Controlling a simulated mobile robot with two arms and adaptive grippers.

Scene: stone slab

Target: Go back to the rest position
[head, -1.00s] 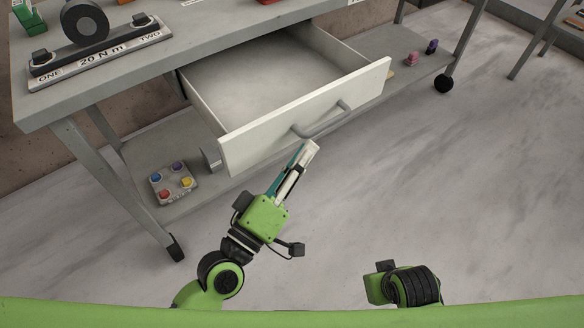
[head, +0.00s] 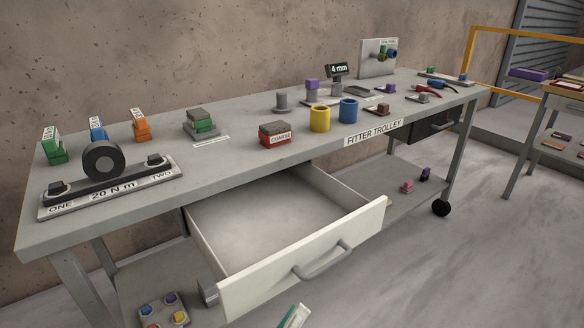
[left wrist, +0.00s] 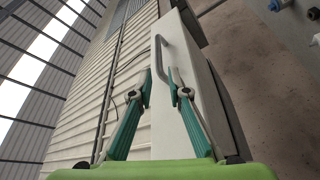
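My left gripper (head: 294,316) shows only as a small tip at the bottom edge of the head view, below the open drawer. In the left wrist view its two teal fingers (left wrist: 160,88) are spread apart, with no object held. The drawer handle (left wrist: 166,58) shows just beyond the fingertips there; I cannot tell the exact gap. In the head view the white drawer (head: 250,291) is pulled out and looks empty, and its grey handle (head: 323,262) is on its front. My right gripper is out of view.
The fitter trolley's grey top (head: 240,165) carries a torque bar (head: 105,185), a yellow cup (head: 320,118), a blue cup (head: 348,110) and several small parts. A tray of coloured pieces (head: 163,311) sits on the lower shelf. Floor to the right (head: 470,270) is clear.

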